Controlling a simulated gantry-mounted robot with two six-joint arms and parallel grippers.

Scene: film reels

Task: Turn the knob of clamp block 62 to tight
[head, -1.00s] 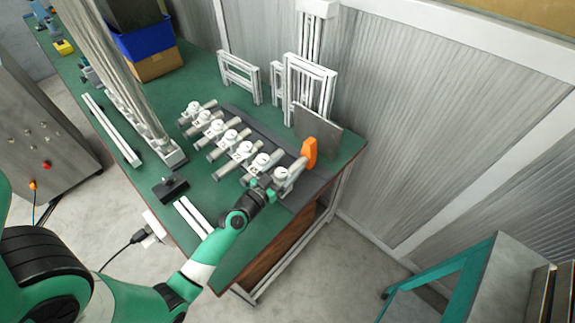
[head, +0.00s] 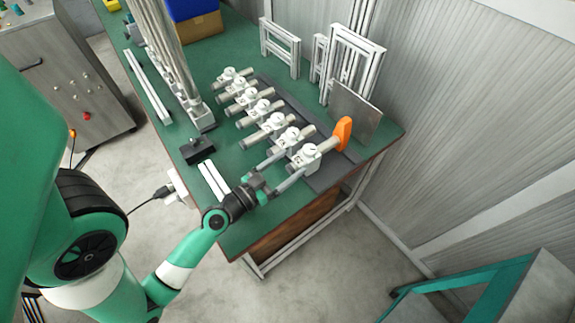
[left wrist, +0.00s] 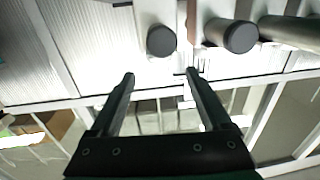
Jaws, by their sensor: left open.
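Several white clamp blocks, each with a round knob on top and a grey cylinder through it, stand in a row on the bench in the head view. The block numbers are too small to read, so I cannot tell which is 62. My left gripper (head: 291,165) is open, its fingers pointing at the near end of the row. In the left wrist view its fingers (left wrist: 160,77) are apart with nothing held; dark round cylinder ends (left wrist: 238,36) show beyond. My right gripper is out of view.
The green bench (head: 232,160) carries white frames (head: 279,47) and a grey plate (head: 356,113) behind the row. A black block (head: 198,150) and white bars (head: 213,180) lie left of it. Bare floor is in front.

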